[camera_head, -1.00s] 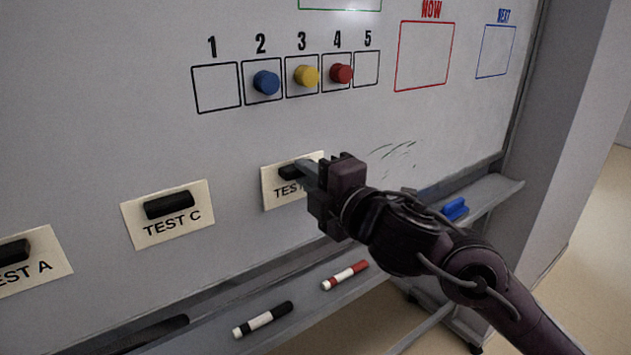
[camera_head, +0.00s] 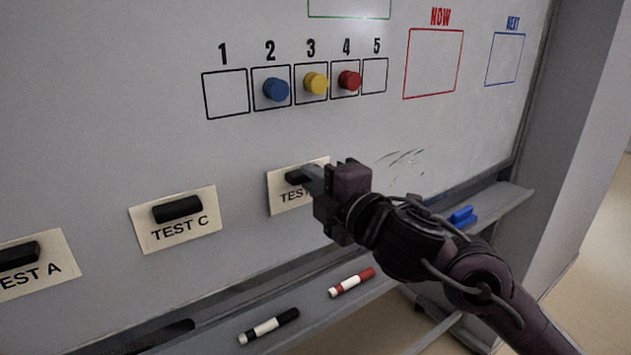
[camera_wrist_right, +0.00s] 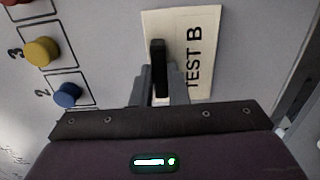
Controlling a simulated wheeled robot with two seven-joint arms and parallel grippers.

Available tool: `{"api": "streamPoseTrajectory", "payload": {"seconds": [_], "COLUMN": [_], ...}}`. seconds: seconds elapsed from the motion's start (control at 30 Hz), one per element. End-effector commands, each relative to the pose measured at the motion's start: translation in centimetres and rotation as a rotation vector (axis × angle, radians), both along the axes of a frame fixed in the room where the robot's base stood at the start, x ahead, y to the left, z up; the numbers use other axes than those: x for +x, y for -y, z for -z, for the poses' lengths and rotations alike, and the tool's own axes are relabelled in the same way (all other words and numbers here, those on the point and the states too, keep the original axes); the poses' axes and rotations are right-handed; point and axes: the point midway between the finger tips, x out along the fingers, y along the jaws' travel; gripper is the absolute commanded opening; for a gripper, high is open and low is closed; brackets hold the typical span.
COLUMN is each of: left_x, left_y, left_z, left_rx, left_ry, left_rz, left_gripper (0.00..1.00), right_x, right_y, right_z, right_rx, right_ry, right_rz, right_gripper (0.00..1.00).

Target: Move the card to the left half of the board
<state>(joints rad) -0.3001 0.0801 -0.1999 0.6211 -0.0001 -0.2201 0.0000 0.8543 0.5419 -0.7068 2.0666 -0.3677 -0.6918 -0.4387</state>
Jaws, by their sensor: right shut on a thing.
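The TEST B card (camera_head: 288,198) is a cream card with a black bar handle, flat against the whiteboard (camera_head: 120,125). My right gripper (camera_head: 308,178) is shut on the card's black handle and partly hides the card in the head view. In the right wrist view the card (camera_wrist_right: 204,50) reads TEST B, and the fingers of my right gripper (camera_wrist_right: 160,85) stand on either side of the handle (camera_wrist_right: 157,65). The TEST C card (camera_head: 177,230) and the TEST A card (camera_head: 40,272) are on the board to its left. My left gripper is not in view.
Blue (camera_head: 276,89), yellow (camera_head: 315,83) and red (camera_head: 349,80) magnets sit in boxes 2, 3 and 4 above. The tray below holds a black marker (camera_head: 268,326), a red marker (camera_head: 351,282) and a blue object (camera_head: 462,215). Bare board lies between the cards.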

Motion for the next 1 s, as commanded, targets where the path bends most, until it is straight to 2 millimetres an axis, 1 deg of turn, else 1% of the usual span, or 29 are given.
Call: {"api": "streamPoseTrajectory", "payload": {"seconds": [0.83,0.87,1.0], "left_x": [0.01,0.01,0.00], "left_y": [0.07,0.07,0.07], "left_z": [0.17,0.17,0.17], "left_rx": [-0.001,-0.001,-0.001], "left_ry": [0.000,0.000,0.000], "left_rz": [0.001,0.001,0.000], "left_gripper": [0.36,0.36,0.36], "right_x": [0.64,0.63,0.64], "right_y": [-0.48,-0.47,-0.46], "right_z": [-0.02,-0.02,-0.01], "right_rx": [0.001,0.001,0.000], "right_ry": [0.001,0.001,0.000], "right_rz": [0.000,0.000,0.000], "right_gripper": [0.00,0.15,0.33]}}
